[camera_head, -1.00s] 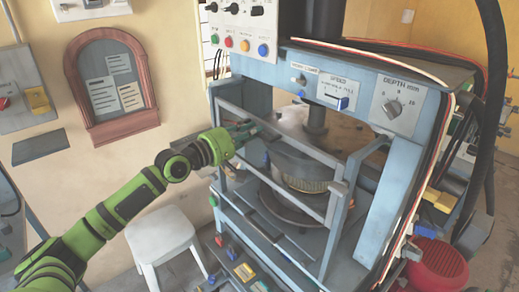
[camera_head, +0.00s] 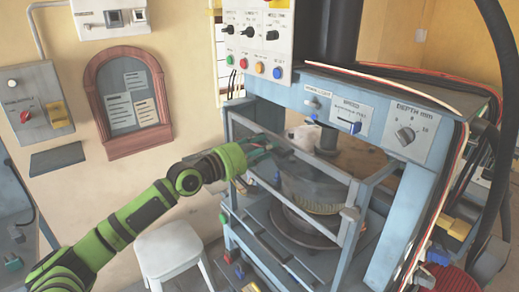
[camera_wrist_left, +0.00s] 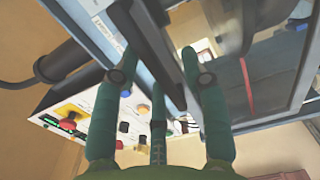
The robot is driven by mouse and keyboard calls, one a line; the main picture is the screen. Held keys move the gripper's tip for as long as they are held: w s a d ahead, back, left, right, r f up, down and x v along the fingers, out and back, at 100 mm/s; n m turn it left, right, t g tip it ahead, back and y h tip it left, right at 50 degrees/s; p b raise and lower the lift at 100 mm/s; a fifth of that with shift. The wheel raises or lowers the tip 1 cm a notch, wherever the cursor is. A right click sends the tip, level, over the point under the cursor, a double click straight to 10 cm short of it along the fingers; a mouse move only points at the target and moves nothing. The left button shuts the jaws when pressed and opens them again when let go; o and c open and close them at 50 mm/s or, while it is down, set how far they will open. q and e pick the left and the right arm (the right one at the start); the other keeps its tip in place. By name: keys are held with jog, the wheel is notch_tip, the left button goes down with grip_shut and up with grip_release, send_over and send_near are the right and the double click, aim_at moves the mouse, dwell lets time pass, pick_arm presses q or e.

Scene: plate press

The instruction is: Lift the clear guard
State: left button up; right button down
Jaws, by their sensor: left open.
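The clear guard (camera_head: 349,228) is a see-through panel in a grey bar frame across the front of the blue press. It appears lowered, with its top bar sloping across the opening. My left gripper (camera_head: 265,146), with dark green fingers, is at the left part of the top bar. In the left wrist view, the open fingers of my left gripper (camera_wrist_left: 160,85) spread to both sides of a grey bar (camera_wrist_left: 170,62). I cannot tell whether they touch it. My right gripper is not in view.
The press (camera_head: 405,215) has a control box (camera_head: 253,45) at upper left and a depth dial (camera_head: 405,134) at right. A round die (camera_head: 312,190) sits behind the guard. A white stool (camera_head: 170,250) stands left of the press, below my left arm.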

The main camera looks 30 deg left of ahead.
pick_arm(q)
jog(key=v, duration=1.2)
dwell(0.6)
